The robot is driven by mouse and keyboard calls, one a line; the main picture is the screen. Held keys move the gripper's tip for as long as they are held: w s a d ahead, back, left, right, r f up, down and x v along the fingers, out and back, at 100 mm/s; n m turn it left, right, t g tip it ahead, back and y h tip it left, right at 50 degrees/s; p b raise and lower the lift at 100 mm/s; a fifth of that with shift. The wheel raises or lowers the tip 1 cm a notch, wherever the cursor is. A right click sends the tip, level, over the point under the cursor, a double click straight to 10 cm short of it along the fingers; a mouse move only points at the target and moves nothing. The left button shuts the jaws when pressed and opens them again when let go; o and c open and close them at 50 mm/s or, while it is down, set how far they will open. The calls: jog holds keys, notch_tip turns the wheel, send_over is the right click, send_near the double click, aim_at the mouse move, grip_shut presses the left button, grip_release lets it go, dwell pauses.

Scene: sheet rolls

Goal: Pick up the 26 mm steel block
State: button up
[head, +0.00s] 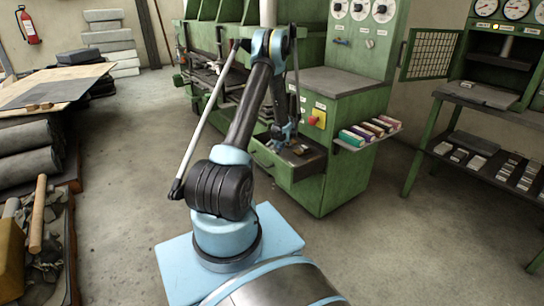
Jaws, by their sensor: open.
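My gripper (283,140) hangs down over the open drawer (305,166) at the front of the green machine. It is small in the picture and partly hidden behind my arm, and its jaws are open. A small brownish-grey piece (299,150) lies in the drawer just right of my gripper. I cannot tell whether it is the 26 mm steel block, as no size marking can be read. Several small grey blocks (465,156) also sit in rows on the rack shelf at the right.
A side tray (368,137) with several coloured boxes juts from the green machine (345,110). A green rack (424,145) stands at the right. Sheet rolls (27,150) and a scrap bin with a wooden-handled tool (37,215) are at the left. The floor (400,245) between is clear.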

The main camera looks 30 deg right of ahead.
jog(key=shift+w+f, duration=0.35)
jog(key=shift+f, duration=0.25)
grip_shut()
